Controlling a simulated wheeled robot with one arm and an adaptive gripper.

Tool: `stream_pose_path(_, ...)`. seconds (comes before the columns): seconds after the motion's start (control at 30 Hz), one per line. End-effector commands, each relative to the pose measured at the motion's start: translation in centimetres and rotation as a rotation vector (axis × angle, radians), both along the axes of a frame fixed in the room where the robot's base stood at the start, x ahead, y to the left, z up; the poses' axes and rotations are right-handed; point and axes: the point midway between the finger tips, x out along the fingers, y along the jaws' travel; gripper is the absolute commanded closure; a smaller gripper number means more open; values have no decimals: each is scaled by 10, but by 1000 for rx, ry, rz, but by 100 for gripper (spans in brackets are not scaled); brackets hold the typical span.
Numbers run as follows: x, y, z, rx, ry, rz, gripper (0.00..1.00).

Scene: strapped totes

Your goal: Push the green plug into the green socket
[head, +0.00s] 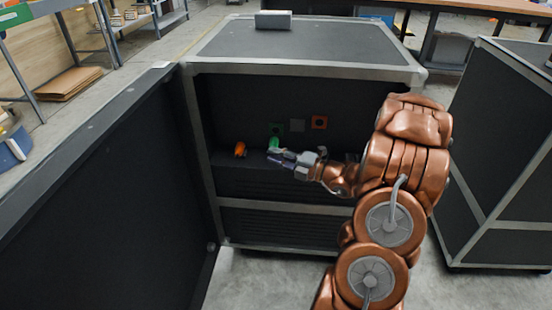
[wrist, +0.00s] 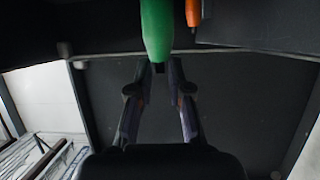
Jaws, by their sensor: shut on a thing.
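The green plug (head: 273,144) is in my gripper (head: 278,156) in the head view, inside the open black case. In the wrist view the green plug (wrist: 157,28) reaches down from the top edge to between the fingertips of my gripper (wrist: 159,66), which are shut on its end. The green socket (head: 277,128) is on the case's back panel, just above the plug in the head view. The plug's front end is out of the wrist view, and I cannot tell whether it touches the socket.
An orange plug (head: 240,149) sits on the ledge left of my gripper; an orange part (wrist: 193,12) shows beside the green plug in the wrist view. A grey socket (head: 297,125) and an orange socket (head: 319,122) are to the right. The open door (head: 110,190) bounds the left side.

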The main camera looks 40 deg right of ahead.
Motion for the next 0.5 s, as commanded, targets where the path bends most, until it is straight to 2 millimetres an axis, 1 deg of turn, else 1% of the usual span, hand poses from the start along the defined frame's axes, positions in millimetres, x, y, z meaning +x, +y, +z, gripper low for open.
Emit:
stream_pose_path(0.2,14,-12,0,-3,-1,1,100)
stream_pose_path(0.5,28,-24,0,0,-1,1,100)
